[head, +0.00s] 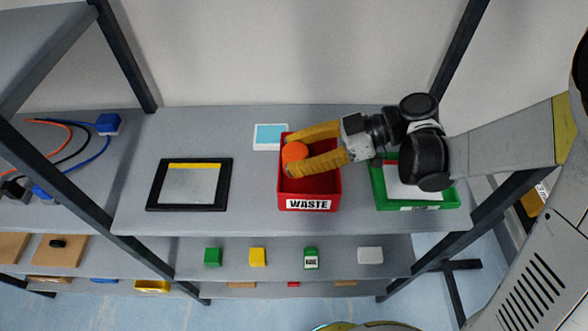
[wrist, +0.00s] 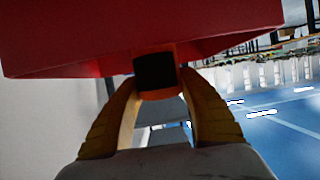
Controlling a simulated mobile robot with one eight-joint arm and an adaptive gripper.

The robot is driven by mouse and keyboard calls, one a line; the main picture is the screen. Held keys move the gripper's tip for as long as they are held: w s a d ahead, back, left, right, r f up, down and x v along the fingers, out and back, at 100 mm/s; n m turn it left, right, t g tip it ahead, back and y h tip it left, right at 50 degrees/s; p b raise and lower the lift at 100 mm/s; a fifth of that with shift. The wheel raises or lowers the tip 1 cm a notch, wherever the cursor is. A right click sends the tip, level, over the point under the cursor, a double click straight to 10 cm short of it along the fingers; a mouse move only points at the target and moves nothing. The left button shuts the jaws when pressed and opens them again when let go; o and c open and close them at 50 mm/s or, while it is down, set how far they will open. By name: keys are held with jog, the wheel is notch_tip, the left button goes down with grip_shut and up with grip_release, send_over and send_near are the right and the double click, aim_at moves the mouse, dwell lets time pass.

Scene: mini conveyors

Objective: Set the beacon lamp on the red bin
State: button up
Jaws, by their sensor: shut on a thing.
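The beacon lamp (head: 294,152) shows as an orange round top in the head view. In the wrist view the lamp (wrist: 158,92) shows a black end and an orange edge between the fingertips. My gripper (head: 290,154) has its yellow fingers shut on the lamp. The red bin (head: 310,187), labelled WASTE, stands on the upper shelf. In the head view the lamp overlaps the bin's back left part. In the wrist view the red bin (wrist: 60,45) fills the top, close by the lamp's black end. I cannot tell whether they touch.
A green bin (head: 450,196) with white contents stands to the right, partly under my arm. A black-framed panel (head: 153,186) lies to the left. A white-and-blue item (head: 270,138) lies behind the red bin. Dark shelf posts (head: 125,55) stand at both sides.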

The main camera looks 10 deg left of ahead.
jog(key=shift+w+a+f, duration=0.2)
jog(key=shift+w+f, duration=0.05)
jog(key=shift+w, duration=0.05)
jog(key=shift+f, duration=0.2)
jog(key=shift+f+b, duration=1.1)
jog(key=shift+f, duration=0.65)
jog(key=shift+f, duration=0.15)
jog(key=o, duration=1.2)
